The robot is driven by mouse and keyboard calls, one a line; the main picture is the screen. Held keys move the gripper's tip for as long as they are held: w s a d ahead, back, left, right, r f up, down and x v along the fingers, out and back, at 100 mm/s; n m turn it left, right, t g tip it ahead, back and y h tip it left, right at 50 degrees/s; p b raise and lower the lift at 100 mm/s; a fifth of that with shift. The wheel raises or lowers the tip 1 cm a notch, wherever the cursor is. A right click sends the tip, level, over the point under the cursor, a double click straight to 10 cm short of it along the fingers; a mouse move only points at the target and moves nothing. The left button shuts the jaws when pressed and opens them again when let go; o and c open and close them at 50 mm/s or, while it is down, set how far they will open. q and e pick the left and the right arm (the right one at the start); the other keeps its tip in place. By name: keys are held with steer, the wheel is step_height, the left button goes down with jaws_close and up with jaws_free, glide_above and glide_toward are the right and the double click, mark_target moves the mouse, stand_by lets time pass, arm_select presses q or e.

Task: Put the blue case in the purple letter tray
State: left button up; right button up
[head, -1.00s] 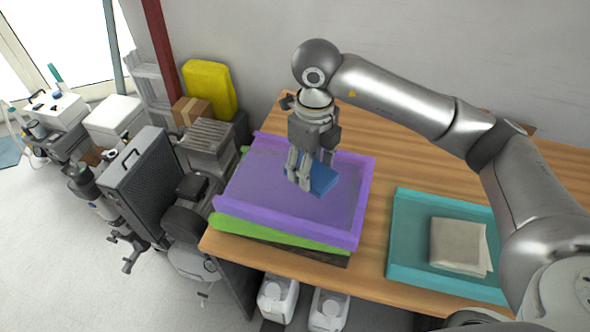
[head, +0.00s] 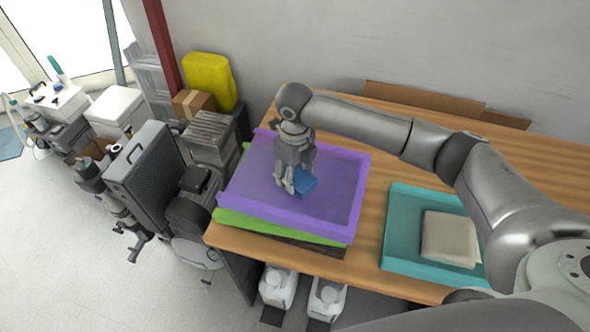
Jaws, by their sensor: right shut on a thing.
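The purple letter tray (head: 338,191) lies on top of a green tray (head: 270,229) at the left end of the wooden table. My right gripper (head: 288,188) is over the middle of the purple tray, pointing down. It is shut on the blue case (head: 304,183), which shows to the right of the fingers. The case is within the purple tray's outline; I cannot tell whether it touches the tray floor. Part of the case is hidden by the fingers. My left gripper is not in view.
A teal tray (head: 398,235) with a folded beige cloth (head: 448,238) lies to the right on the table (head: 369,237). The wall is behind. Compressors and a grey case (head: 146,182) stand on the floor at left. White canisters (head: 326,298) are below the table edge.

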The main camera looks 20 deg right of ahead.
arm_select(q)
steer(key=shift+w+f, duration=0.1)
arm_select(e)
steer(key=shift+f, duration=0.2)
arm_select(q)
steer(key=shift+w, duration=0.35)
arm_select(e)
steer(key=o, duration=1)
steer(key=shift+r, duration=0.1)
steer(key=shift+r, duration=0.1)
steer(key=shift+w+r, duration=0.1)
steer(key=shift+r, duration=0.15)
arm_select(q)
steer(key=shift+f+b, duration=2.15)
steer(key=shift+b, duration=0.05)
arm_select(e)
steer(key=shift+r, duration=5.8)
